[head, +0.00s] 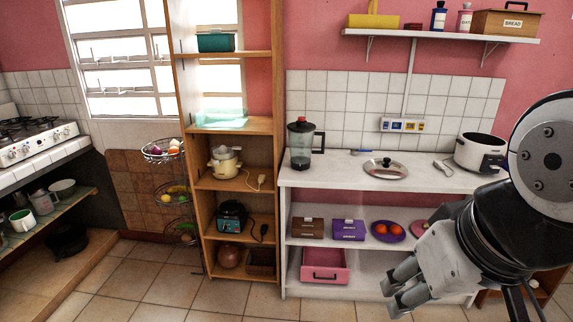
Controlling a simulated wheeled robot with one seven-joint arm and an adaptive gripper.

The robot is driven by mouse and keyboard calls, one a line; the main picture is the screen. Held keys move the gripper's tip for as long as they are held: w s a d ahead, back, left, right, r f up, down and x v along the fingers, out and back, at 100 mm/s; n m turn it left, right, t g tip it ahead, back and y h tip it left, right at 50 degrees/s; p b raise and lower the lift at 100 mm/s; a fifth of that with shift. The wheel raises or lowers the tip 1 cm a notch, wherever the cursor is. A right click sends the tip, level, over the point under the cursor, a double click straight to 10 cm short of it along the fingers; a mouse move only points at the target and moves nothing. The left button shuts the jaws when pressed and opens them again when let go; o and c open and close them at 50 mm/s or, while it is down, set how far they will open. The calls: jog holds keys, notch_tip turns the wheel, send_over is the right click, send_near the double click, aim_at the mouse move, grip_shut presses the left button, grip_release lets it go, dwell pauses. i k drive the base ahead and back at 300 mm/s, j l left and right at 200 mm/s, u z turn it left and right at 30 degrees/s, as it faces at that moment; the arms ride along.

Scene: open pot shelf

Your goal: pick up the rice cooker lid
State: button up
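A round glass lid (385,169) with a metal rim and a dark knob lies flat on the white counter, left of the rice cooker. The white rice cooker (480,153) stands uncovered at the right of the counter, its dark inside showing. My gripper (391,299) is at the lower right, in front of the counter unit and lower in the picture than the lid. Its two fingers point down and left, with a gap between them and nothing seen in it. It is apart from the lid.
A blender (301,145) stands at the counter's left end. A ladle (443,168) lies between lid and cooker. A wall shelf (440,37) hangs above. A tall wooden shelf (232,126) stands left. The counter between blender and lid is mostly clear.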

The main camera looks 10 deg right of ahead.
aim_at(384, 167)
jog(key=z, duration=0.6)
jog(key=i+l, duration=0.1)
jog(key=i, duration=0.55)
jog(key=i+l+u, duration=0.1)
jog(key=i, duration=0.55)
jog(key=i+l, duration=0.15)
jog(key=i, duration=0.5)
jog(key=i+l+u, duration=0.1)
jog(key=i, duration=0.55)
jog(key=l, duration=0.05)
